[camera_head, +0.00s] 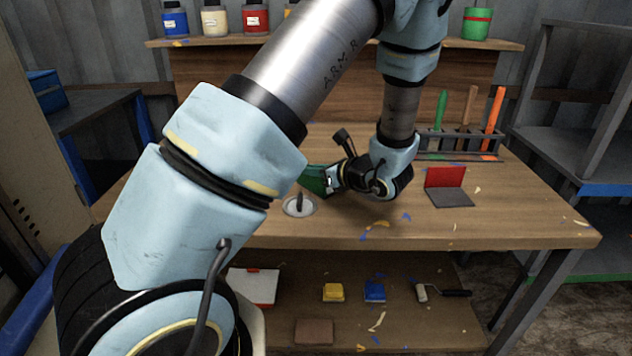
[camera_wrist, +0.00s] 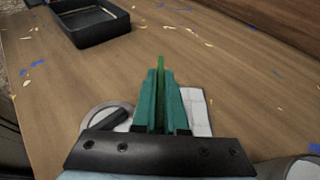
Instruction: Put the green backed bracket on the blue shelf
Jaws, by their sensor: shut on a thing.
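My gripper (camera_head: 328,181) is low over the left middle of the workbench, pointing left in the head view. In the wrist view its teal fingers (camera_wrist: 160,105) are shut on a thin upright green plate, the back of the green backed bracket (camera_wrist: 161,65). A pale grey flat part (camera_wrist: 197,112) shows right of the fingers and may be its base. I cannot tell whether the bracket touches the bench. The blue shelf (camera_head: 605,189) is a blue-edged level of the metal rack at the right, apart from the gripper.
A red backed bracket (camera_head: 445,178) stands on the bench (camera_head: 500,225) right of my gripper. A round disc with a dark handle (camera_head: 299,207) lies close by. A tool rack (camera_head: 458,143) stands behind. A black tray (camera_wrist: 90,24) shows in the wrist view.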

